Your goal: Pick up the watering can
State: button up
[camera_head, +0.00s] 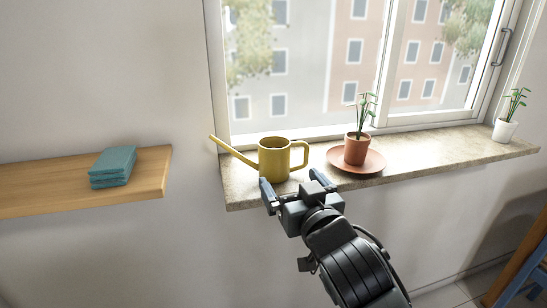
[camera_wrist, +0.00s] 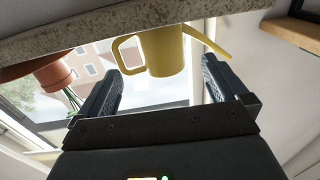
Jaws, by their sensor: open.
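A yellow watering can (camera_head: 274,160) stands upright on the stone window sill (camera_head: 436,153), its long spout pointing left and its handle on the right. In the wrist view the watering can (camera_wrist: 165,52) appears upside down, beyond the fingers and between them. My gripper (camera_head: 294,189) is open and empty, just in front of the sill edge below the can. In the wrist view my gripper (camera_wrist: 158,88) has its two fingers spread apart. No contact with the can shows.
A terracotta pot (camera_head: 356,149) with a plant stands on a saucer (camera_head: 371,166) right of the can. A white pot (camera_head: 504,130) is at the sill's far right. A wooden shelf (camera_head: 60,190) with folded teal cloths (camera_head: 113,165) is at left. Window glass is behind.

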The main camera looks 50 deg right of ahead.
aim_at(279, 166)
jog(key=p+x, duration=0.2)
jog(key=x, duration=0.5)
jog(key=shift+w+d, duration=0.15)
jog(key=shift+w, duration=0.2)
jog(key=c, duration=1.3)
jog(key=shift+r, duration=0.15)
